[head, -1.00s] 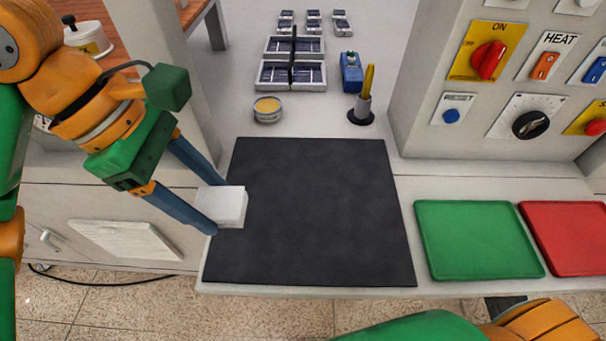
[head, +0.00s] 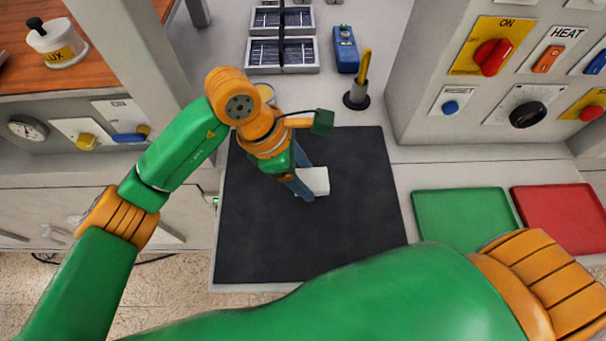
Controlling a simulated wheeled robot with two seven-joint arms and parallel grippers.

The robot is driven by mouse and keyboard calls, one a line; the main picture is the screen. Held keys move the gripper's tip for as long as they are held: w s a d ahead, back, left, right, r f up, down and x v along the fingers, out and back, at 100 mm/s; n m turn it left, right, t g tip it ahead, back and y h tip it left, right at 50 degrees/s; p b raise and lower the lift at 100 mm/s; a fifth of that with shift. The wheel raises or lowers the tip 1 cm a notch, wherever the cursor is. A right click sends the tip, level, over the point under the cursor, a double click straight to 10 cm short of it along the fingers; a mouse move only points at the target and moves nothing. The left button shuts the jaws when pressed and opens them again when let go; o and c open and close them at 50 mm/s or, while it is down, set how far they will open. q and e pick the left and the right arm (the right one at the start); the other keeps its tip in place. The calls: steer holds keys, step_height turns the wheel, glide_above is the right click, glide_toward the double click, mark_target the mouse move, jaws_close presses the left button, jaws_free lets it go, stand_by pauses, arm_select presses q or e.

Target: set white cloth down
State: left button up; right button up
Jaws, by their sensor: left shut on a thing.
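The white cloth (head: 316,181) is a small folded pad, seen over the middle of the dark mat (head: 260,250). My left gripper (head: 308,183) is shut on the cloth from its left side, its blue fingers pointing down. Part of the cloth is hidden by the fingers. I cannot tell whether the cloth touches the mat or hangs a little above it. My right gripper is out of view; only my right arm shows across the bottom.
A green tray (head: 463,222) and a red tray (head: 562,217) lie right of the mat. A tin (head: 264,92), a blue meter (head: 345,50) and a yellow-handled tool in a stand (head: 358,88) stand behind it. A control panel (head: 500,90) rises at the back right.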

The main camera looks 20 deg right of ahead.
arm_select(q)
step_height(320, 180, down, 2)
steer(key=shift+s+a+f+p, duration=0.1)
steer(key=shift+f+p, duration=0.05)
steer(key=shift+p, duration=0.4)
steer(key=shift+f+b, duration=0.35)
steer(key=shift+b, duration=0.05)
steer(key=o, duration=1.3)
steer(key=shift+r, duration=0.1)
steer(key=shift+o, duration=0.2)
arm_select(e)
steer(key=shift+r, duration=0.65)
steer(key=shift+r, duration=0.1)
arm_select(q)
steer(key=shift+r, duration=0.3)
steer(key=b+v, duration=0.2)
steer(key=v, duration=0.9)
steer(key=shift+a+r+b, duration=0.25)
steer(key=shift+r+b, duration=0.05)
steer(key=shift+b, duration=0.1)
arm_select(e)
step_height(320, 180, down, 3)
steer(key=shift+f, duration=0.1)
